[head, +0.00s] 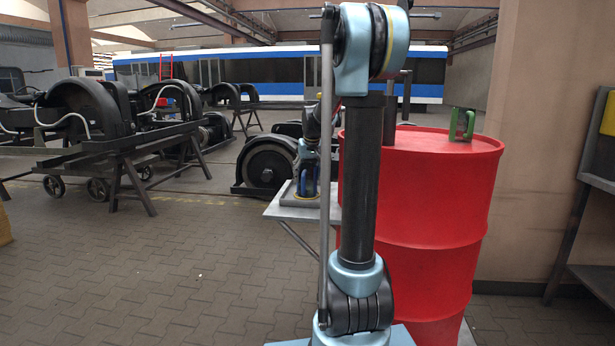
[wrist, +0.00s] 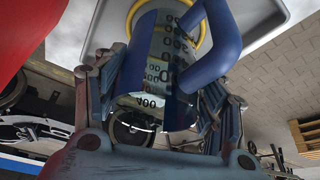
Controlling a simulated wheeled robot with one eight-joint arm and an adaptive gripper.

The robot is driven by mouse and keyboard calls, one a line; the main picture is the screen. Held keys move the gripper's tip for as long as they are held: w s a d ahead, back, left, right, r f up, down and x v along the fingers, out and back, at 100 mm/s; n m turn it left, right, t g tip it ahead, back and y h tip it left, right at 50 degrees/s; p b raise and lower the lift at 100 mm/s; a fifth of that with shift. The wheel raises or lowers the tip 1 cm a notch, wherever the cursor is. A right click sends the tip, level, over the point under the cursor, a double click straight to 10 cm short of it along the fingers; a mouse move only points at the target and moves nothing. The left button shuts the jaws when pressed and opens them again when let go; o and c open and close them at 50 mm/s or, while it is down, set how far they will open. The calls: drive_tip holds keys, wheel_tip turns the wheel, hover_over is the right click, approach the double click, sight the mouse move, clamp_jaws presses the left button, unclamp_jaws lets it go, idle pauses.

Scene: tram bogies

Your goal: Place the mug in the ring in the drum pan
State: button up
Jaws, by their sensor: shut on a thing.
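The mug (wrist: 152,75) has a dark blue side and handle (wrist: 215,45), and a pale face with black printed marks. My gripper (wrist: 158,92) is shut on it, with a finger on either side. In the head view the mug (head: 307,184) shows as a small blue patch under my gripper, partly hidden by my arm. The yellow ring (wrist: 134,14) lies in the grey pan (wrist: 264,14), at the far end of the mug. The mug's end lines up with the ring; I cannot tell whether it rests on the pan. The pan (head: 285,211) juts out left of the red drum.
Bogie parts on stands (head: 120,145) fill the left. Paved floor (head: 150,270) is clear in front. A bench (head: 590,185) stands far right.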

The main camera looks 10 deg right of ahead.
drive_tip(key=o, duration=1.1)
drive_tip(key=shift+s+r, duration=0.15)
drive_tip(key=shift+r, duration=0.15)
drive_tip(key=s, duration=1.2)
drive_tip(key=s+f, duration=0.5)
drive_tip(key=s, duration=0.5)
drive_tip(key=s+f+g, duration=0.1)
drive_tip(key=s+f, duration=0.4)
drive_tip(key=s, duration=0.5)
drive_tip(key=s+f+g, duration=0.1)
drive_tip(key=s+f, duration=0.4)
drive_tip(key=s, duration=0.6)
drive_tip(key=shift+f+m, duration=0.3)
drive_tip(key=shift+a, duration=0.1)
